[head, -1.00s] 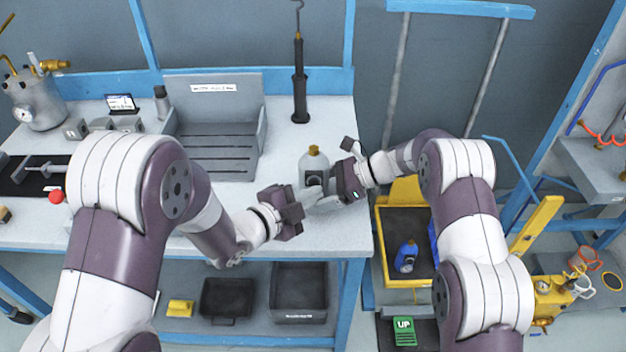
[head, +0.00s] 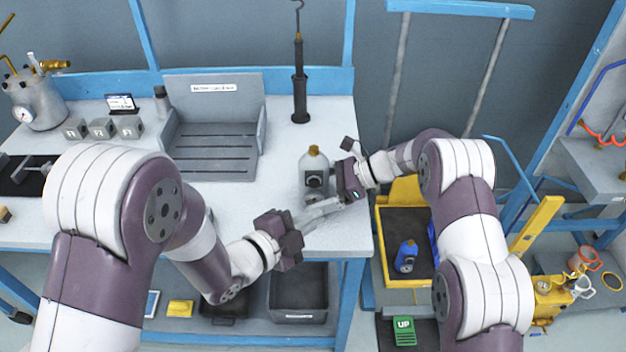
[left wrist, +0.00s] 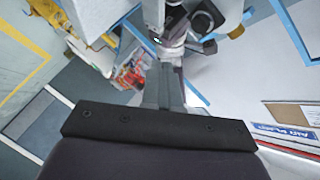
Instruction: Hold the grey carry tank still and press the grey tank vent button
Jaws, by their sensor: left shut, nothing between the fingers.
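The grey carry tank (head: 312,160), with a brass-coloured top and a dark round fitting (head: 315,181) low on its front, stands upright near the right end of the bench. A separate vent button cannot be made out. My right gripper (head: 338,196) is at the tank's right side; whether its fingers touch or grip it is hidden. My left gripper (head: 332,206) is shut and empty, its pale fingers pointing right just in front of the tank's base. In the left wrist view its shut fingers (left wrist: 164,88) point toward the dark fitting area and my right gripper; contact is unclear.
A grey open bin (head: 215,130) stands behind left on the bench (head: 285,140). A black upright tool (head: 300,85) stands behind the tank. A gauged metal pot (head: 40,105) is far left. A yellow cart with a blue bottle (head: 406,256) is right of the bench.

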